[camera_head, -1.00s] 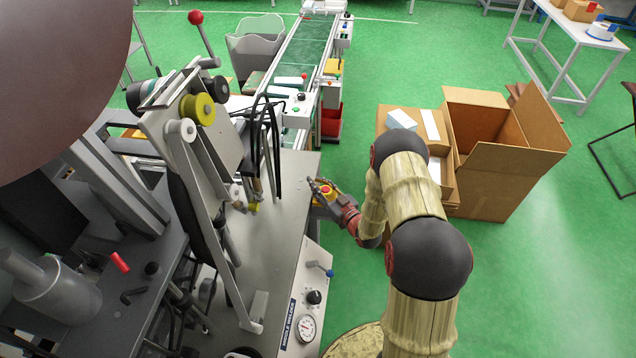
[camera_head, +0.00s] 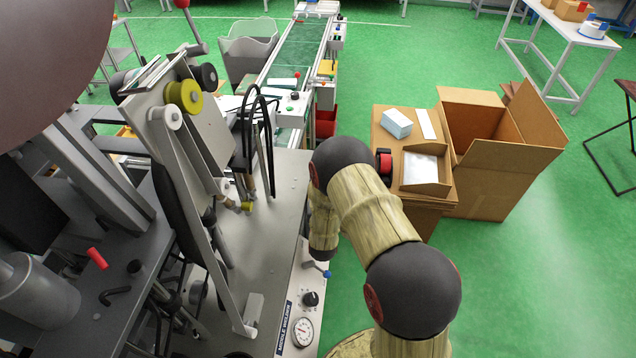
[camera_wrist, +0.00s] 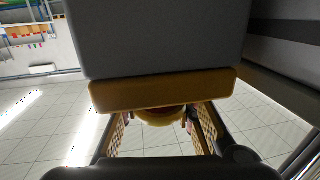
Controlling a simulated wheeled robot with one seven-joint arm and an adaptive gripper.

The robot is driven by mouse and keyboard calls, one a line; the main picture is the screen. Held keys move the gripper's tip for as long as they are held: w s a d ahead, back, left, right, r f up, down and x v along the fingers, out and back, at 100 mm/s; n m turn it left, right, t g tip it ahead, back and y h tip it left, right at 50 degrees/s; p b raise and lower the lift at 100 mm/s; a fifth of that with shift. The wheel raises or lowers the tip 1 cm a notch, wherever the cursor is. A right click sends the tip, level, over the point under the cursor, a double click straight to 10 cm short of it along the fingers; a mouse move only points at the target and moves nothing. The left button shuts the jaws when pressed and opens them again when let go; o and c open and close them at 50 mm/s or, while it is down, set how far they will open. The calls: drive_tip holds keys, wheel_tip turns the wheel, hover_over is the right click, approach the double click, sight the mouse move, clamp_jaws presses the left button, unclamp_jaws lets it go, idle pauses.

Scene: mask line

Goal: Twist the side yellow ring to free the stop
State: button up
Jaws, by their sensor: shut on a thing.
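In the wrist view, a yellow ring (camera_wrist: 160,118) shows below a yellow plate (camera_wrist: 165,90) fixed to a large grey block (camera_wrist: 155,38). A dark reddish part shows at the ring's upper edge. My gripper (camera_wrist: 161,128) has its two yellow-padded fingers on either side of the ring and is shut on it. The exact contact points are partly hidden. In the head view, my arm hides both the gripper and the ring at the right edge of the grey machine table (camera_head: 270,235).
A front panel (camera_head: 300,320) with a gauge and knobs lies close to my arm. A tilted machine frame with yellow rollers (camera_head: 185,97) stands left. The conveyor (camera_head: 300,50) is behind. Cardboard boxes (camera_head: 510,165) stand right. Green floor is clear at lower right.

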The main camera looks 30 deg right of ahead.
drive_tip(key=shift+s+d+m+g+h+b, duration=0.1)
drive_tip(key=shift+m+g+h+b, duration=0.1)
drive_tip(key=shift+m+g+h, duration=0.3)
drive_tip(key=shift+s+d+m+g+h+b, duration=0.1)
drive_tip(key=shift+m+g+h+b, duration=0.15)
drive_tip(key=shift+h, duration=0.35)
drive_tip(key=o, duration=1.3)
drive_tip(key=shift+w, duration=0.1)
drive_tip(key=shift+r, duration=0.1)
wheel_tip(320, 180, up, 10)
drive_tip(key=shift+f, duration=0.15)
